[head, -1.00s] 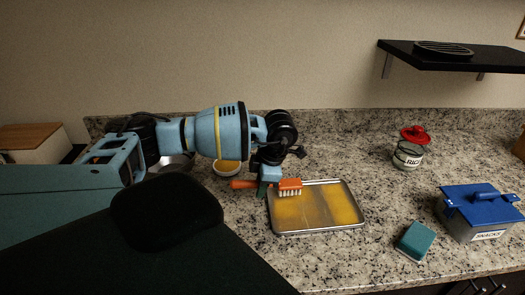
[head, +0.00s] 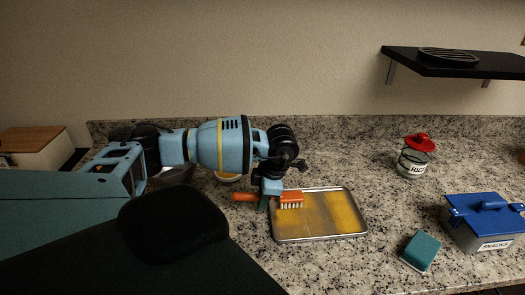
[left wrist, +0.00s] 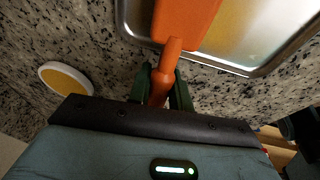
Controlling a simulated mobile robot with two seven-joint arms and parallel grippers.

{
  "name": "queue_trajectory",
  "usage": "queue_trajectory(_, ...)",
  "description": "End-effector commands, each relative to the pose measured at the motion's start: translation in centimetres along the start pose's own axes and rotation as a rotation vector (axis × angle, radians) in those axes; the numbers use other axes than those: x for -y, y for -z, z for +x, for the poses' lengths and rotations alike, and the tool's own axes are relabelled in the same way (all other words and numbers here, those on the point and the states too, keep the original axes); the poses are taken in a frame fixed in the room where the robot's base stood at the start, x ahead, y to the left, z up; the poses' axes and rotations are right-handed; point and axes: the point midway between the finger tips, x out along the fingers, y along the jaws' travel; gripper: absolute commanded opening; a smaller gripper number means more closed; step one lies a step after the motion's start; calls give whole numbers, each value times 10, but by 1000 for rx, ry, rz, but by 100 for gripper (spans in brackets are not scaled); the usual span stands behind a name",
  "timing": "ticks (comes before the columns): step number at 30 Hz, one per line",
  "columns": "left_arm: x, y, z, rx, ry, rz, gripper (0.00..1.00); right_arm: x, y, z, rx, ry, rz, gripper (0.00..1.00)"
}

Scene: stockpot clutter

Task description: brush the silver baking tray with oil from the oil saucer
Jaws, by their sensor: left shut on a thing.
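The silver baking tray (head: 322,238) lies flat on the counter, with yellow oil over much of its floor and paler patches between. My left gripper (head: 268,200) is shut on the handle of the orange brush (head: 291,198). The brush lies level, its pale bristles down over the tray's left side; I cannot tell whether they touch. In the left wrist view the brush (left wrist: 187,22) points away from the fingers (left wrist: 161,88) over the tray rim (left wrist: 212,62). The oil saucer (left wrist: 66,79), white with yellow oil, stands left of the tray; in the head view my arm partly hides it (head: 228,178).
A teal sponge (head: 421,251) and a blue-lidded snacks box (head: 485,222) stand right of the tray. A red-lidded rice jar (head: 415,160) is behind them. A black shelf (head: 455,64) hangs at the upper right. The counter between tray and jar is clear.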

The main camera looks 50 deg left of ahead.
Motion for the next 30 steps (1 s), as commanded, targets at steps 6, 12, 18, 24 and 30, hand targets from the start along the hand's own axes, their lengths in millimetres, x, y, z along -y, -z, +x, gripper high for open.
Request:
queue_trajectory(6,0,0,2,-1,1,1,0,0,-1,0,2,0,0,100)
queue_trajectory(12,1,-1,3,-1,1,1,0,0,-1,1,2,0,0,100)
queue_trajectory(18,1,-1,5,-1,1,1,0,0,-1,2,1,0,0,100)
queue_trajectory(24,1,-2,6,-2,2,1,0,0,-1,2,2,0,0,100)
queue_trajectory(30,2,-2,8,-2,2,2,0,0,-2,2,4,0,0,100)
